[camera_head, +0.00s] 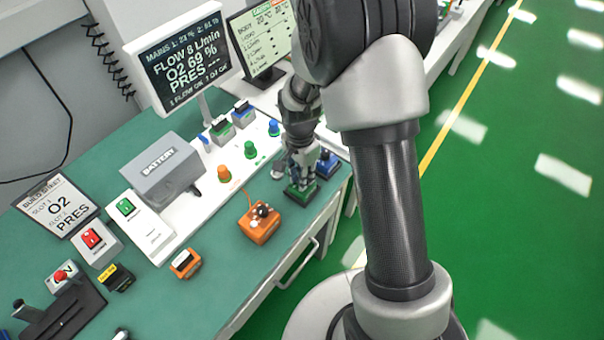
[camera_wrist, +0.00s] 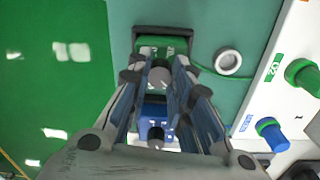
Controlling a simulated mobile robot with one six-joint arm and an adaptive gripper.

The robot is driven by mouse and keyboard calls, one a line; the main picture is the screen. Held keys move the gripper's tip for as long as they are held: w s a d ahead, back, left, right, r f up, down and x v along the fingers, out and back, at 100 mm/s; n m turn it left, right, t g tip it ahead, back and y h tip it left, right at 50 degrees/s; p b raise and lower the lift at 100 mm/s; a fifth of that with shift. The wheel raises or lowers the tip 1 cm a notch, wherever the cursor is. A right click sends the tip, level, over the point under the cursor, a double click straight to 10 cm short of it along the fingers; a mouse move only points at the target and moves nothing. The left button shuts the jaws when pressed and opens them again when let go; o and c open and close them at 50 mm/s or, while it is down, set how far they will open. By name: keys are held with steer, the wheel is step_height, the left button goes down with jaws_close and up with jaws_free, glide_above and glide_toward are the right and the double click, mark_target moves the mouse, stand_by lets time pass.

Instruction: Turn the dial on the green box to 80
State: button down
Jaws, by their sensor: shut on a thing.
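The green box (camera_head: 300,194) sits on the teal bench top near its right edge, and it also shows in the wrist view (camera_wrist: 150,42). My gripper (camera_head: 299,165) comes down on it from above. In the wrist view my gripper (camera_wrist: 159,68) has its two fingertips on either side of the box's grey round dial (camera_wrist: 160,78), shut on it. The dial's setting cannot be read, as the fingers cover much of the box's face.
A blue box (camera_head: 328,166) stands close beside the green box, partly under my fingers in the wrist view. An orange box (camera_head: 259,225) with a dark knob stands to the left. A white panel with coloured knobs (camera_head: 250,149) lies behind. The floor at right is clear.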

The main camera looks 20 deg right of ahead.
steer(key=shift+m, duration=2.3)
steer(key=shift+p, duration=0.3)
steer(key=c, duration=1.4)
jaws_free()
step_height(320, 180, up, 12)
steer(key=shift+w, duration=0.25)
